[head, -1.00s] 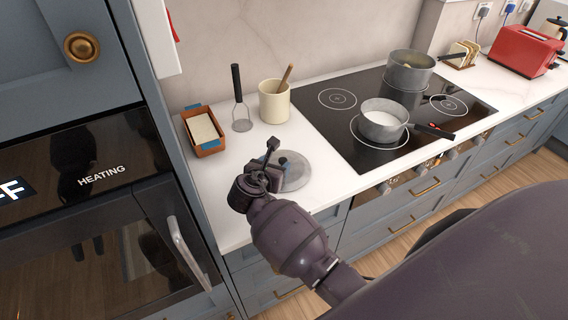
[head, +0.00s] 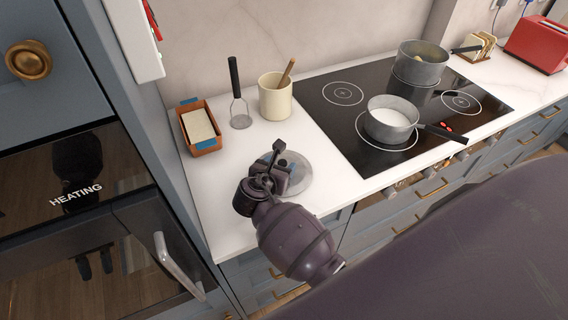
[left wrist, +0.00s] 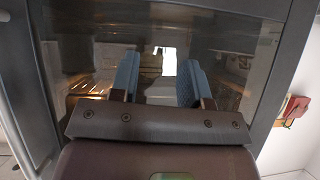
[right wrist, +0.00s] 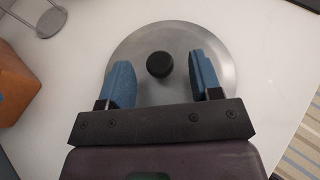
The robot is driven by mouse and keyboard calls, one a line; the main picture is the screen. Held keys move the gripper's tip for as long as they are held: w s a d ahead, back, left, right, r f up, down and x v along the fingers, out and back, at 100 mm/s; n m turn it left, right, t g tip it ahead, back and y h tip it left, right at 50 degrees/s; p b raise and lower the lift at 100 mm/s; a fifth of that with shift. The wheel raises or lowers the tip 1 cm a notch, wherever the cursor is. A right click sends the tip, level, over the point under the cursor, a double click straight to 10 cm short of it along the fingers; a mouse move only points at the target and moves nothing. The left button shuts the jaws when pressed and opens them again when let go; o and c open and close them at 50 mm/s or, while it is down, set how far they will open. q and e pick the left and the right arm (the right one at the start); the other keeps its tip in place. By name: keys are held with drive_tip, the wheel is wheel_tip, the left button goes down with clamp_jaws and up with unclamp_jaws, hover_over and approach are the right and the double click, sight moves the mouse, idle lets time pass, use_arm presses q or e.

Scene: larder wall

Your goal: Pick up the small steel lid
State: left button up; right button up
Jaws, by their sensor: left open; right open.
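The small steel lid (head: 298,178) is a round grey disc lying flat on the white counter, left of the hob. In the right wrist view the lid (right wrist: 146,42) has a black knob (right wrist: 159,65) at its middle. My right gripper (head: 277,165) is over the lid and open. In the right wrist view its blue fingers (right wrist: 163,82) stand on either side of the knob, a little short of it, not closed on it. In the head view the gripper hides part of the lid. My left gripper (left wrist: 159,78) is open and empty, facing a dark glass oven door.
An orange dish (head: 201,127), a masher (head: 238,108) and a cream crock (head: 275,97) stand behind the lid. The black hob (head: 340,125) holds two pots (head: 391,121), (head: 420,66). The oven cabinet (head: 90,190) borders the counter on the left. The counter's front left is clear.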

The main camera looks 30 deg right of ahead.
drive_tip(key=shift+w+d+f, duration=0.1)
drive_tip(key=shift+w+d, duration=0.15)
drive_tip(key=shift+s+a, duration=0.1)
drive_tip(key=shift+s, duration=0.05)
drive_tip(key=shift+c, duration=0.7)
drive_tip(key=c, duration=0.9)
drive_tip(key=shift+c, duration=0.2)
